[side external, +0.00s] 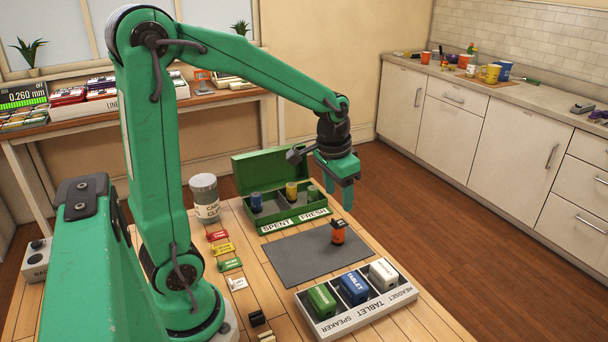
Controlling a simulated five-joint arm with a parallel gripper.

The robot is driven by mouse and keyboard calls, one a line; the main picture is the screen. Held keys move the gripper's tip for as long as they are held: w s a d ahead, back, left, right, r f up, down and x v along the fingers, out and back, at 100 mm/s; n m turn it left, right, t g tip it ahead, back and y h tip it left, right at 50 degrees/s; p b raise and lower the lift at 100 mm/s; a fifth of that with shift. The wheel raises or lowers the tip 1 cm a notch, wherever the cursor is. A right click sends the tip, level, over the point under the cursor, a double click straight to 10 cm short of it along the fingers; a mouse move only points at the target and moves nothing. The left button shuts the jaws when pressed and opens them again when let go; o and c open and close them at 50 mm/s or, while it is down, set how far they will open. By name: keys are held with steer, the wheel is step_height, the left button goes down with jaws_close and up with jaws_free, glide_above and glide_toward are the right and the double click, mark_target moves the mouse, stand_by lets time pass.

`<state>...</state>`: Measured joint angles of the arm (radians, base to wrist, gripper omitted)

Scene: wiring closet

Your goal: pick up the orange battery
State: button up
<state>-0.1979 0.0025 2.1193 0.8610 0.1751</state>
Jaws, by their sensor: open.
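The orange battery (338,232) stands upright on the dark grey mat (300,258), near the mat's right edge. It has a dark top. My gripper (342,196) is above and slightly behind the battery in the picture, pointing down. Its green fingers are open, and nothing shows between them. The gripper is apart from the battery; its exact height above it is hard to tell from this one view.
An open green case (272,172) with blue, yellow and green batteries stands behind the mat. A tray (360,318) with green, blue and white blocks lies in front. Small coloured labels (222,248) and a grey canister (205,198) stand left of the mat.

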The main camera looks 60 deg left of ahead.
steer(key=g, duration=0.2)
glide_above(339, 223)
step_height(339, 223, down, 9)
steer(key=shift+w+r, duration=0.1)
steer(key=shift+r, duration=0.05)
steer(key=shift+f, duration=1.3)
steer(key=shift+d+f, duration=0.1)
steer(key=shift+f, duration=2.5)
steer(key=c, duration=1.1)
steer(key=shift+c, duration=0.2)
